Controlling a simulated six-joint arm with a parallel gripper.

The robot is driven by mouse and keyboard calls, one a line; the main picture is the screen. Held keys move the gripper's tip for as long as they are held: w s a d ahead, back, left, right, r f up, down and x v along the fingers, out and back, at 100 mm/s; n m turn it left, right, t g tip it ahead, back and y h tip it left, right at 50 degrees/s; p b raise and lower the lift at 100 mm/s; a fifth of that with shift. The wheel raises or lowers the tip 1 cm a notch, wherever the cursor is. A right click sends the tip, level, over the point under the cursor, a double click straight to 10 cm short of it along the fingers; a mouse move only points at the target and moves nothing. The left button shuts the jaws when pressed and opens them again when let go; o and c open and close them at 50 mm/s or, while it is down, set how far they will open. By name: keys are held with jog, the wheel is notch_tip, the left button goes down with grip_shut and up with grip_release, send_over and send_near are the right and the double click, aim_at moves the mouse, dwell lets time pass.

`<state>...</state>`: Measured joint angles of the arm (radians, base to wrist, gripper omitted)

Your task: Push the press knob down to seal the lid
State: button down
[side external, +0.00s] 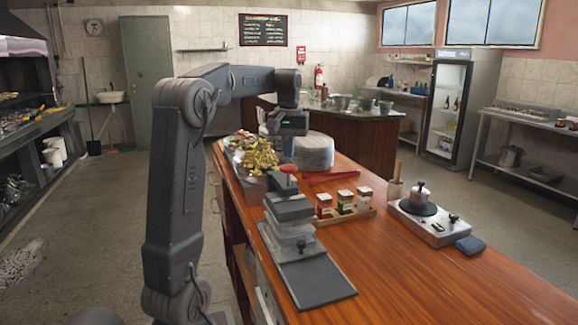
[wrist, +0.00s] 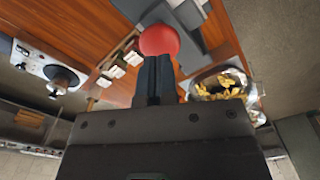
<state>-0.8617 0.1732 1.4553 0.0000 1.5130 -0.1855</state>
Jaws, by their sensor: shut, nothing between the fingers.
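The red round press knob (side external: 288,169) sits atop the grey press (side external: 291,208) on the wooden counter. Below the press's grey block is a pale, see-through box-like part (side external: 290,232). In the wrist view the knob (wrist: 159,40) is just beyond my fingertips. My gripper (side external: 288,155) points down above the knob, fingers together and empty; its shut fingers also show in the wrist view (wrist: 154,62). The fingertips overlap the knob's edge in the wrist view, so I cannot tell whether they touch it. The lid's seal is not visible.
A tray of yellow food (side external: 259,157) and a grey round drum (side external: 313,150) stand behind the press. Several small spice boxes (side external: 345,201) stand to its right. A device with a black disc (side external: 428,223) is farther right. The counter's front right is clear.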

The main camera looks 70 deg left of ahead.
aim_at(289, 165)
jog(key=shift+f, duration=0.15)
jog(key=shift+f, duration=2.45)
jog(key=shift+r, duration=3.5)
